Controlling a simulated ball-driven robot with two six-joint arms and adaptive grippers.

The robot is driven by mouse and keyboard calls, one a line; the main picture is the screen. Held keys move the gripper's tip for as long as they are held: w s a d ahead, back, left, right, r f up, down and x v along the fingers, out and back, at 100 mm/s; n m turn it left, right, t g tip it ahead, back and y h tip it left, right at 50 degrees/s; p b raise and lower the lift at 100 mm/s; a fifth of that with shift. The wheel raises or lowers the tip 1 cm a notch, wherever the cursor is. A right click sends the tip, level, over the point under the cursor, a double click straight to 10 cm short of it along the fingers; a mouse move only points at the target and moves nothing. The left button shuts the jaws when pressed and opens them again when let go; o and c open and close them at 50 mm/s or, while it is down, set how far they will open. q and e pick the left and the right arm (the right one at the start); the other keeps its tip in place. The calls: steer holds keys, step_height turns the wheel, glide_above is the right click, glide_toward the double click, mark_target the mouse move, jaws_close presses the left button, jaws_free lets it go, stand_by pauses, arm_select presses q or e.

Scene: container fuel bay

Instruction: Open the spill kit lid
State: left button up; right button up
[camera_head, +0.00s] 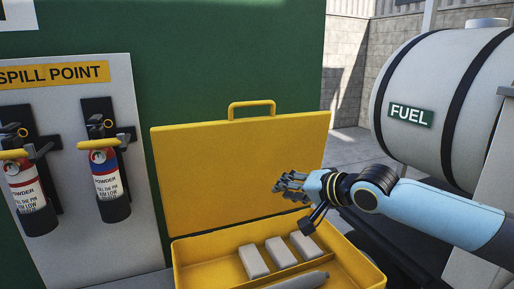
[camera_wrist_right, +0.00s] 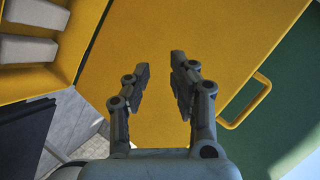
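The yellow spill kit box (camera_head: 362,268) stands at the lower middle of the head view with its lid (camera_head: 215,170) raised, upright behind the box. The lid's handle (camera_head: 251,108) is on its top edge; the handle also shows at the right in the right wrist view (camera_wrist_right: 247,104). My right gripper (camera_head: 283,187) is in front of the lid's inner face, above the box's right part. In the right wrist view its two fingers (camera_wrist_right: 158,82) are apart with nothing between them, and the lid lies behind them. My left gripper is not in view.
White blocks (camera_head: 279,252) and a grey roll (camera_head: 298,281) lie in the box. Two extinguishers (camera_head: 107,178) hang on a panel at the left. A white fuel tank (camera_head: 425,85) stands at the right. A green wall (camera_head: 225,55) is behind the lid.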

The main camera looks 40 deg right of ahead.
mark_target(258, 105)
steer(key=w+d+r+m+t+y+p, duration=0.1)
steer(key=w+d+r+m+t, duration=0.15)
steer(key=r, duration=0.65)
steer(key=w+d+r+m+t+y, duration=0.1)
steer(key=w+d+r+m+t, duration=0.15)
steer(key=r, duration=0.65)
steer(key=shift+g, duration=0.5)
steer(key=w+b, duration=0.3)
steer(key=w+a+b, duration=0.1)
steer(key=w+b, duration=0.3)
steer(key=w+a+f+b, duration=0.1)
steer(key=w+b, duration=0.2)
steer(key=b, duration=0.1)
steer(key=shift+w+a, duration=0.2)
steer(key=shift+w, duration=0.05)
steer(key=shift+w+a+r, duration=0.1)
steer(key=shift+w, duration=0.35)
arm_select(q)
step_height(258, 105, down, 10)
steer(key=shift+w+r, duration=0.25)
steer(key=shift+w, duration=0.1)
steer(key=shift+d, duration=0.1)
arm_select(e)
steer(key=shift+h, duration=0.3)
jaws_close()
